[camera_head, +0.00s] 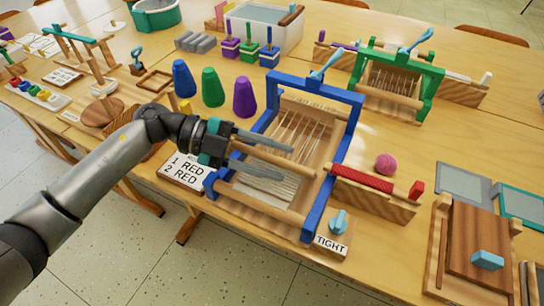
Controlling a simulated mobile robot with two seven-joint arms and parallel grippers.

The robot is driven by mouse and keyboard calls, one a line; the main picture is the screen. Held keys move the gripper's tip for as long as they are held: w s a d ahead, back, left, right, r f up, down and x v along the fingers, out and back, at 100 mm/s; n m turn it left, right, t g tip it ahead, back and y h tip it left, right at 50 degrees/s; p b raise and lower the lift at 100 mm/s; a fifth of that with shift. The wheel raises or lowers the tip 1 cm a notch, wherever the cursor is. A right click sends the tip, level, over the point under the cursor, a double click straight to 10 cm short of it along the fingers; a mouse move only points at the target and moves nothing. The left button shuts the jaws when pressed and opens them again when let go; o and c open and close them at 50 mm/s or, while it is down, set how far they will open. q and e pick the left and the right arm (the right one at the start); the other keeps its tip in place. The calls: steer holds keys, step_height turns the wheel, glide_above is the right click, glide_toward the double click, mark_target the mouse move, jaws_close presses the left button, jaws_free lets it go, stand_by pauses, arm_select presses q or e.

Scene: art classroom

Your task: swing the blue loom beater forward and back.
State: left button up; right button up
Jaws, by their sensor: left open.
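The blue loom (345,135) stands on the table in the middle of the view. Its blue upright frame has a blue top bar (305,88) with a light-blue handle (326,66) rising from it. Pale warp threads run down inside the frame over wooden bars. My left gripper (303,161) reaches in from the left over the loom's near left part, with its grey fingers apart. It looks empty, and I cannot tell whether a finger touches a wooden bar or the threads. It is below and left of the handle. My right gripper is not in view.
A green loom (436,77) stands behind to the right. Blue, green and purple cones (245,97) stand left of the loom. A "TIGHT" block with a light-blue knob (338,222), a red roll (362,179) and a pink ball (386,164) lie close on its right.

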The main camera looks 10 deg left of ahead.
arm_select(q)
jaws_close()
stand_by(1.4)
